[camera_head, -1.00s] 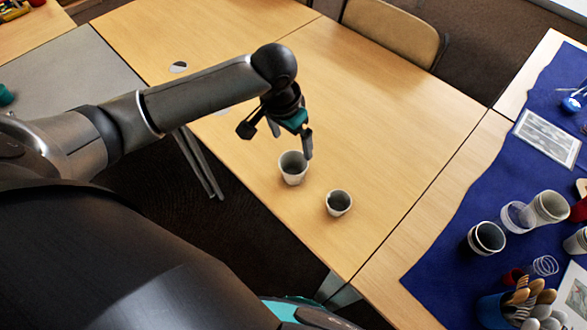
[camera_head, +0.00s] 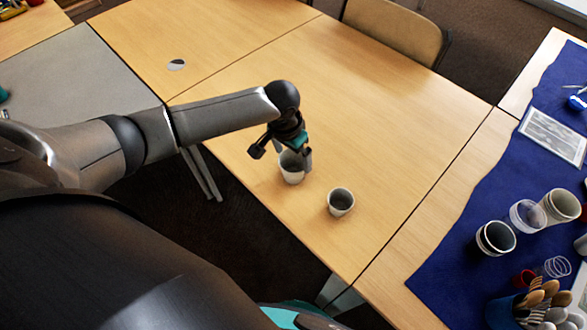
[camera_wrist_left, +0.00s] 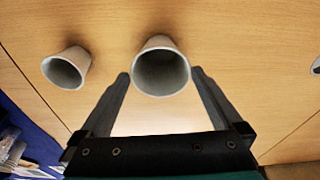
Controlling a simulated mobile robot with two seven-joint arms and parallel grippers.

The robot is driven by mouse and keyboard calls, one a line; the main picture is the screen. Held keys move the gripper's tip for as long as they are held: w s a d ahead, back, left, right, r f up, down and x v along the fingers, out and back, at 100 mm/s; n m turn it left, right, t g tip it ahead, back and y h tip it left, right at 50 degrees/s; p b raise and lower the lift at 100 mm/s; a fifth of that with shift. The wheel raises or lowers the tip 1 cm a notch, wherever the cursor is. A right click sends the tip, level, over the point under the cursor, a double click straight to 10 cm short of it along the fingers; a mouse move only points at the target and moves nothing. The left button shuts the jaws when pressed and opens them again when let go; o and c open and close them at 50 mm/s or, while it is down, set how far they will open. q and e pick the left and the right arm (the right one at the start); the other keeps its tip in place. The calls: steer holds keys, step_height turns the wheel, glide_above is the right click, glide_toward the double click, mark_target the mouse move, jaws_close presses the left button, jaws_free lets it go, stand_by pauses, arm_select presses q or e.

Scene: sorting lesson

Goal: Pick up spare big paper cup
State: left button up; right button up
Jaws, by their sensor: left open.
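Two white paper cups stand upright on the wooden table. The larger cup (camera_head: 291,176) is at the left in the head view and the smaller cup (camera_head: 340,202) is to its right, nearer the table's front edge. My left gripper (camera_head: 295,160) is open, pointing down at the larger cup and partly covering it. In the left wrist view the larger cup (camera_wrist_left: 161,72) sits at the tips of the open fingers, roughly between them, and the smaller cup (camera_wrist_left: 66,70) is off to the left. I cannot tell whether a finger touches the larger cup. My right gripper is not in view.
The wooden table (camera_head: 380,110) is clear around the cups. A blue cloth (camera_head: 455,255) at the right holds stacked cups (camera_head: 495,238), a clear cup (camera_head: 527,215), a utensil holder (camera_head: 500,312) and a framed sheet (camera_head: 553,135). A chair (camera_head: 395,30) stands behind the table.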

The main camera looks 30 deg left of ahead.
mark_target(293, 162)
arm_select(q)
steer(key=f, duration=0.3)
steer(key=shift+w+f+b, duration=0.2)
steer(key=shift+w+b, duration=0.05)
steer(key=shift+b, duration=0.15)
steer(key=c, duration=1)
steer(key=shift+r, duration=0.15)
